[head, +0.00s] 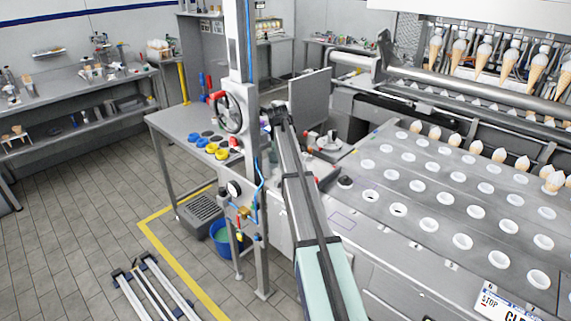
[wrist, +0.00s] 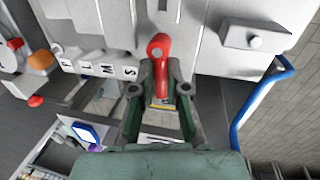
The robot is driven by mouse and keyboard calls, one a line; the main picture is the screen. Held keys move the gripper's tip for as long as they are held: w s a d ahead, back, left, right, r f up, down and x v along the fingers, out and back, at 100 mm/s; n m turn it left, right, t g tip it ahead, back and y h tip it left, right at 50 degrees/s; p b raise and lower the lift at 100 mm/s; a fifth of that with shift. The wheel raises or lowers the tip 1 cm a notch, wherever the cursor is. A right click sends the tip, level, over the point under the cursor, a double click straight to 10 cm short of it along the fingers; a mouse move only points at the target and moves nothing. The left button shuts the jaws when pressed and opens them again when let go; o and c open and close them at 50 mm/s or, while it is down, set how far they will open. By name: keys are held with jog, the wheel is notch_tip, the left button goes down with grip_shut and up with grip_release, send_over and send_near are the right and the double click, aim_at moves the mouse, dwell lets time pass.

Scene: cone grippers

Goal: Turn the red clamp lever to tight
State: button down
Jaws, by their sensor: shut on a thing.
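The red clamp lever (wrist: 158,50) shows in the wrist view, with its rounded end against a pale grey housing and its arm pointing down the picture. My gripper (wrist: 160,92) is shut on the lever's lower arm, with one dark finger on each side. The lower end of the lever is partly hidden between the fingers. In the head view my arm reaches away to the grey column and table, and I cannot make out the fingers or the gripped lever there. Any tight mark is not readable.
In the wrist view, a row of lettered white blocks (wrist: 95,66) lies left of the lever and a blue tube (wrist: 262,98) curves at the right. The holed cone plate (head: 440,185) stands right of my arm.

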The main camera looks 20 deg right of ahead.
jog(key=shift+d+m, duration=0.1)
jog(key=shift+m, duration=0.5)
jog(key=c, duration=1.2)
grip_release()
jog(key=r, duration=0.4)
jog(key=a+r, duration=0.1)
jog(key=r, duration=0.2)
jog(key=a+r, duration=0.1)
jog(key=r, duration=0.3)
jog(key=shift+s+a+r, duration=0.1)
jog(key=shift+s+r, duration=0.25)
